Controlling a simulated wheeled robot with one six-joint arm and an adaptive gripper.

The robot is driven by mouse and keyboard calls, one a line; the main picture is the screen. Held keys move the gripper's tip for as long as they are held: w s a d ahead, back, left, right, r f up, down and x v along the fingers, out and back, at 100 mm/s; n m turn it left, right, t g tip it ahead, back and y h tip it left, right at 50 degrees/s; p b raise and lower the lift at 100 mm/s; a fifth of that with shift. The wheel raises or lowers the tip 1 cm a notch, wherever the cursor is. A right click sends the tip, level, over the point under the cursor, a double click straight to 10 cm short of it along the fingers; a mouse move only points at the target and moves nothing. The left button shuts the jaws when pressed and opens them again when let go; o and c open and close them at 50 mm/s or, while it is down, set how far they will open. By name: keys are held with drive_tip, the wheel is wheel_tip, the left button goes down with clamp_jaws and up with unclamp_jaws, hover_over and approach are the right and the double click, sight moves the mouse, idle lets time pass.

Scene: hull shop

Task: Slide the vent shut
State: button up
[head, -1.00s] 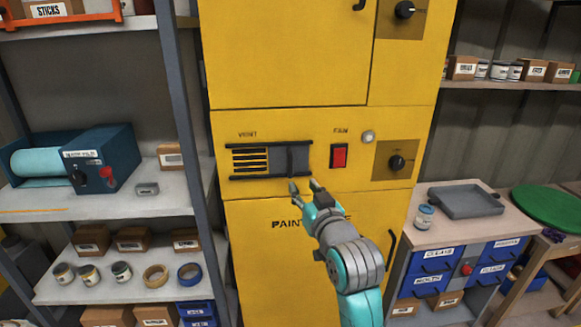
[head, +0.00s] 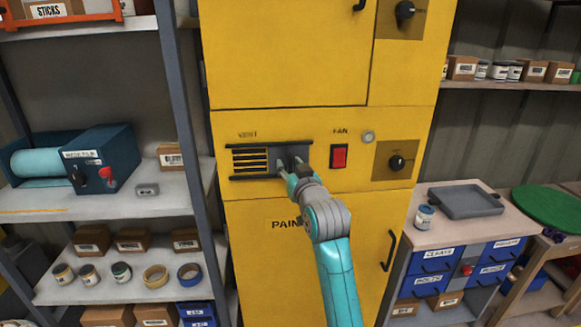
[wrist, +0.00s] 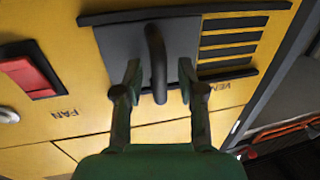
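The vent (head: 250,161) is a black-railed slot panel on the yellow paint cabinet (head: 290,235). Its dark slats show on the left in the head view, and the grey sliding plate covers the right part. In the wrist view the slats (wrist: 230,41) are uncovered beside the plate (wrist: 182,35), which has an upright dark handle bar (wrist: 155,62). My gripper (head: 290,168) is at the plate in the head view. In the wrist view my gripper (wrist: 160,82) is open, with one finger on each side of the handle and gaps showing between.
A red fan switch (head: 339,156), a round grey button (head: 368,137) and a black knob (head: 397,162) sit right of the vent. Shelving with a blue machine (head: 105,155) stands at left. A workbench with a grey tray (head: 466,202) stands at right.

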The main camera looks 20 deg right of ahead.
clamp_jaws()
drive_tip(key=w+a, duration=0.1)
drive_tip(key=a, duration=0.2)
drive_tip(key=w+a, duration=0.1)
drive_tip(key=a, duration=0.2)
drive_tip(key=w+a, duration=0.1)
drive_tip(key=a, duration=0.3)
drive_tip(key=shift+w, duration=0.15)
drive_tip(key=shift+a, duration=0.25)
unclamp_jaws()
drive_tip(key=shift+w+a, duration=0.1)
